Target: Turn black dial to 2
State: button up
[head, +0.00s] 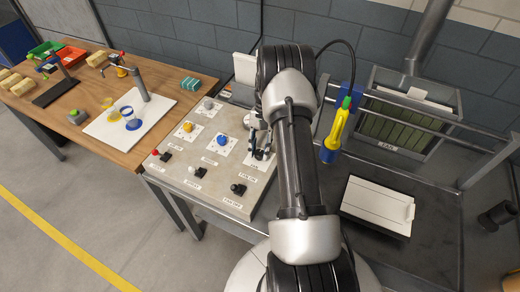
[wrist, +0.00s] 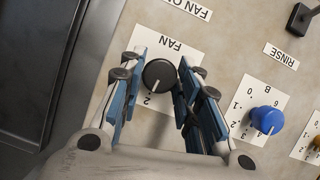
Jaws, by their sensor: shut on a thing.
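The black dial (wrist: 158,75) sits on a white plate marked FAN (wrist: 178,45) in the wrist view. My gripper (wrist: 161,73) has its blue fingers on either side of the dial and is shut on it. The dial's white pointer line points down and slightly left, close to the printed 2; the other marks on its scale are hidden. In the head view my gripper (head: 259,140) is low over the right side of the control panel (head: 215,200), and the dial is mostly hidden by the gripper and arm.
A blue dial (wrist: 267,120) marked with numbers is beside my right finger, with a yellow dial (wrist: 316,144) beyond it. Black switches, one near the RINSE label (wrist: 281,56), stand on the panel. A yellow-blue spray bottle (head: 337,130) hangs right of my arm.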

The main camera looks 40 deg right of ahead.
jog(key=shift+n+h, duration=0.3)
jog(key=shift+n, duration=0.2)
jog(key=o, duration=1)
jog(key=shift+o, duration=0.2)
jog(key=v, duration=1.2)
jog(key=shift+w, duration=0.15)
